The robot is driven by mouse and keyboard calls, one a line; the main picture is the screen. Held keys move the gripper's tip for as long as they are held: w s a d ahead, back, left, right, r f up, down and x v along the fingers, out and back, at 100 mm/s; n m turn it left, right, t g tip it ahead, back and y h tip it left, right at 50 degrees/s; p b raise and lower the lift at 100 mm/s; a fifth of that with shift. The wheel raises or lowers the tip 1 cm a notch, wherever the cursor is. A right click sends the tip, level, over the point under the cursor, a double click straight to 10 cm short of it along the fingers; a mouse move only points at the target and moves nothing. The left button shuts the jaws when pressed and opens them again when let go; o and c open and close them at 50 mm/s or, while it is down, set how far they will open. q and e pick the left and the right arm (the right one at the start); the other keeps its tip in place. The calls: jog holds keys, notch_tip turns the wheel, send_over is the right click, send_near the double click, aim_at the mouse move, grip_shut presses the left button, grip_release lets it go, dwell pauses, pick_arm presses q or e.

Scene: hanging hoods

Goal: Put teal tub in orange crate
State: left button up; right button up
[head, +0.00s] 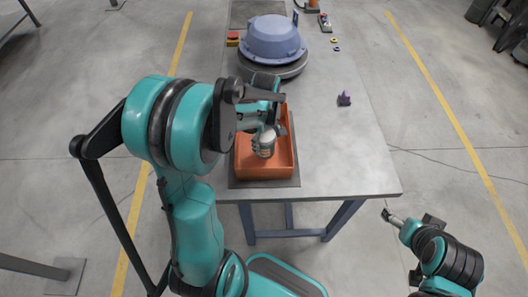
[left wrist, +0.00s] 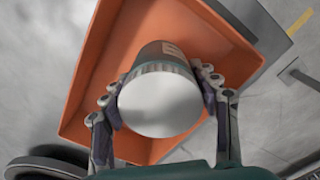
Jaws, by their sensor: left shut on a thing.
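The orange crate (head: 246,164) sits on a dark mat near the front left of the table; it fills much of the left wrist view (left wrist: 92,65). My left gripper (head: 264,133) is over the crate and shut on the tub. The tub (head: 264,148) shows a pale white-grey end and a darker ribbed side; in the left wrist view the tub (left wrist: 160,105) is between both fingers, with the crate behind it. I cannot tell whether it touches the crate floor. My right gripper (head: 390,216) is off the table at the lower right, too small to tell its state.
A blue domed hood (head: 272,37) on a dark round base stands behind the crate. A small purple object (head: 344,98) lies on the table to the right. The table's (head: 345,150) right front is clear.

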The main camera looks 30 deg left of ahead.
aim_at(264, 151)
pick_arm(q)
jog(key=shift+s+f, duration=0.35)
jog(key=shift+s, duration=0.2)
jog(key=shift+f+b, duration=0.9)
jog(key=shift+f, duration=0.95)
jog(key=shift+f, duration=0.25)
jog(key=o, duration=1.7)
jog(key=shift+r, duration=0.1)
